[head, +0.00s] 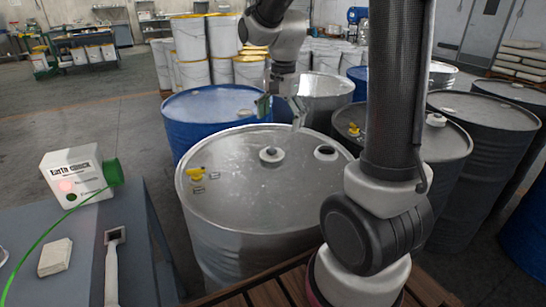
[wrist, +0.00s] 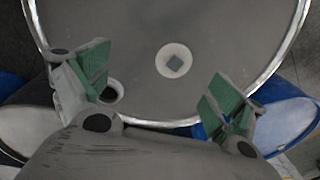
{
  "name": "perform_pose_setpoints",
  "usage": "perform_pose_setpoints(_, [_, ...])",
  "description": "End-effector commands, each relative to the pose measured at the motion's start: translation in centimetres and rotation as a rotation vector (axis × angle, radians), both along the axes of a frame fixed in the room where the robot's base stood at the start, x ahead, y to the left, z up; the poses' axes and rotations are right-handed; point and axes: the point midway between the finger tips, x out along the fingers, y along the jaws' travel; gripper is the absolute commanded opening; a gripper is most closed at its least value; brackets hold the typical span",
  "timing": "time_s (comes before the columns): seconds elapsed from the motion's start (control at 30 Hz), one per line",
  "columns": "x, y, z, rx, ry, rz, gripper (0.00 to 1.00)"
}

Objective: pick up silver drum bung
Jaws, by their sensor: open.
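The silver drum (head: 240,205) stands upright in the middle of the head view. A small round bung (head: 271,154) with a pale rim sits on its lid. In the wrist view the bung (wrist: 174,61) shows a grey square centre and lies beyond the fingertips. My gripper (head: 281,108) is open and empty above the drum's far side; in the wrist view its green-padded fingers (wrist: 160,78) are spread wide, apart from the bung. A pale-rimmed opening (head: 326,153) is at the lid's right, partly hidden by the left finger in the wrist view.
A blue drum (head: 205,115) is behind left, and dark drums (head: 485,115) stand at right. A table with a white box (head: 78,175) and green cable is at left. Open floor lies at back left.

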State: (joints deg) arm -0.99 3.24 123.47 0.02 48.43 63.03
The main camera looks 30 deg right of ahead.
Motion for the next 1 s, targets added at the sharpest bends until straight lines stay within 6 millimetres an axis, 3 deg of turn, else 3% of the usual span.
perform_pose_setpoints(0.1, [2.6, 0.1, -3.1, 0.008, 0.046, -0.144, 0.94])
perform_pose_setpoints(0.3, [4.8, 0.3, -6.0, 0.011, 0.078, -0.291, 0.94])
perform_pose_setpoints(0.9, [5.2, 0.4, -13.8, 0.011, 0.088, -0.317, 0.94])
perform_pose_setpoints(1.0, [5.2, 0.4, -14.3, 0.012, 0.084, -0.317, 0.94])
